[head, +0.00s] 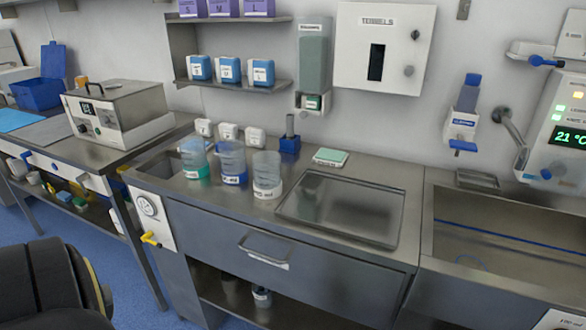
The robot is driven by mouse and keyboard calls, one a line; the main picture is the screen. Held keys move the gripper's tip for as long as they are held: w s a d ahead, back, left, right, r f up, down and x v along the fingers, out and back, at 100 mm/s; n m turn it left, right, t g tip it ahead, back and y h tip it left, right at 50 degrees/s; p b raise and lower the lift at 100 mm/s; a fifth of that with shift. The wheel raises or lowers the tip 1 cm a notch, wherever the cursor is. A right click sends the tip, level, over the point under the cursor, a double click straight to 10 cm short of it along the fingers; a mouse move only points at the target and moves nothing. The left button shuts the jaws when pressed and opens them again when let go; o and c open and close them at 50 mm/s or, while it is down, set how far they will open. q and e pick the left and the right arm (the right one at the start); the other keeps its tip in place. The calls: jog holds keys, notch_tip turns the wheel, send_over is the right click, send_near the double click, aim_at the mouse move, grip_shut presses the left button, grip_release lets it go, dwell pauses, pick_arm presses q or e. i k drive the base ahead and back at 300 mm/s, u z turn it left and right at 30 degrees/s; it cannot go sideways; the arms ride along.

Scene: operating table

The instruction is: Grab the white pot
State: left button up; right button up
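A clear pot with a white lower part (267,176) stands upright on the steel counter, the rightmost of three similar pots. A clear pot with a blue band (232,162) stands just left of it, and one with a green base (194,160) stands further left. Several small white containers (228,131) stand behind them near the wall. Another clear and white pot (262,296) is on the open shelf below the counter. Neither of my grippers is in view.
A recessed steel tray (340,208) lies right of the pots, with a sink basin (500,250) further right. A metal box device (120,113) stands on the left table. A black chair-like shape (50,285) fills the lower left. A drawer handle (264,250) projects in front.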

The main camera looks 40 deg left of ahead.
aim_at(267, 175)
jog(key=u, duration=1.6)
jog(key=k, duration=0.5)
jog(key=z, duration=1.15)
jog(key=i, duration=1.1)
jog(key=u, duration=2.45)
